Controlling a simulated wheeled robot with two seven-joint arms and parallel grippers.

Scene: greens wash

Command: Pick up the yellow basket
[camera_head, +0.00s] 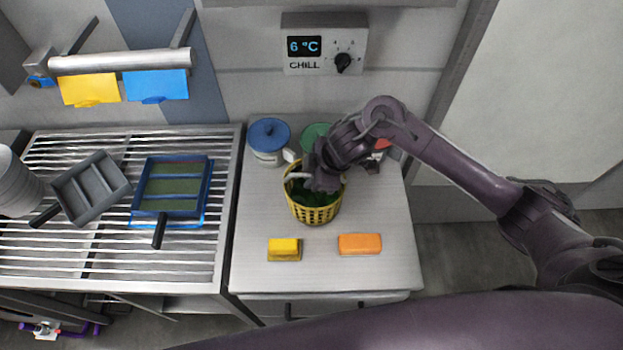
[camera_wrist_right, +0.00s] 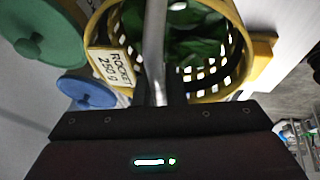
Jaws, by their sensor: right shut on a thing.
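The yellow basket (camera_head: 315,213) stands on the grey counter, in the middle of its top. It holds dark green leaves (camera_head: 312,197). My right gripper (camera_head: 323,180) reaches over the basket from the right and is shut on its pale handle (camera_head: 297,176). In the right wrist view, the handle (camera_wrist_right: 154,50) runs up from my right gripper (camera_wrist_right: 154,103) across the basket (camera_wrist_right: 226,38). A label reading "ROCKET 250 g" (camera_wrist_right: 112,67) hangs at the basket's rim. My left gripper is not in view.
A yellow block (camera_head: 284,249) and an orange block (camera_head: 360,244) lie in front of the basket. A blue-lidded pot (camera_head: 269,138) and a green-lidded pot (camera_head: 314,136) stand behind it. A slatted rack (camera_head: 100,260) with grey and blue trays is at left.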

